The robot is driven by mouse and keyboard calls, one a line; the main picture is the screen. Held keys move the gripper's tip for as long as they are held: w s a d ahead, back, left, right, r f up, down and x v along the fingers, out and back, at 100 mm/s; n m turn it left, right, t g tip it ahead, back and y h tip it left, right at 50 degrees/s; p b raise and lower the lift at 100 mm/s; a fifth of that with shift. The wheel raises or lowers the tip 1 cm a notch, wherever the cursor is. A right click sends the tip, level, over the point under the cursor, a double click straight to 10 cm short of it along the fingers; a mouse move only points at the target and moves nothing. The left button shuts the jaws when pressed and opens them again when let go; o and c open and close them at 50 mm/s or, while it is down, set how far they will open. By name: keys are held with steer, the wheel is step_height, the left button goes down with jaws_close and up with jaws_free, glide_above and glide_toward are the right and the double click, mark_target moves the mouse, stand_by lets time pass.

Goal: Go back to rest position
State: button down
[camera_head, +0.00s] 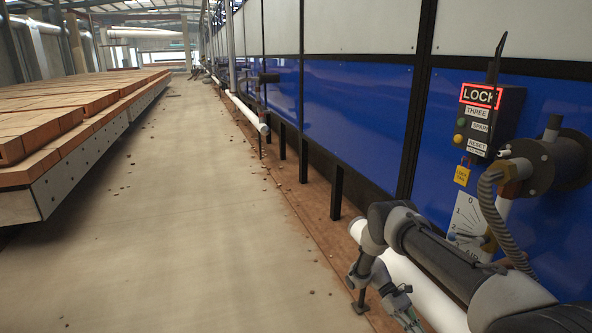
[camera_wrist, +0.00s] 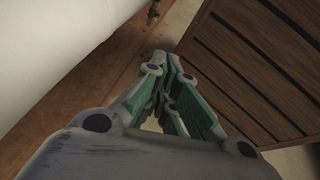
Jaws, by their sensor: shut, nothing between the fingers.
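My gripper (camera_head: 411,319) hangs low at the bottom of the head view, at the end of my folded grey and black arm. Its tips are cut off by the frame's lower edge. In the wrist view my gripper (camera_wrist: 170,72) shows its green-padded fingers drawn together at the tips, with nothing held between them.
A white pipe (camera_wrist: 55,50) lies left of my fingers; a dark slatted surface (camera_wrist: 255,65) lies right. A blue panelled wall (camera_head: 345,115) with a control box (camera_head: 492,120) stands right. Bricks (camera_head: 75,105) lie on a long platform left. The aisle floor (camera_head: 185,200) is mostly clear.

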steer(key=a+r+m+t+y, duration=0.3)
steer(key=r+m+t+y, duration=0.15)
steer(key=r, duration=2.65)
steer(key=s+r+m+t+y, duration=0.1)
steer(key=s+r+t, duration=0.5)
steer(key=s+r, duration=0.4)
steer(key=s+r+m+t+y, duration=0.1)
steer(key=s+r+t, duration=0.5)
steer(key=s+r, duration=0.4)
step_height(320, 180, up, 7)
steer(key=shift+s+d+f, duration=0.2)
steer(key=shift+s+d, duration=0.1)
steer(key=shift+s, duration=0.05)
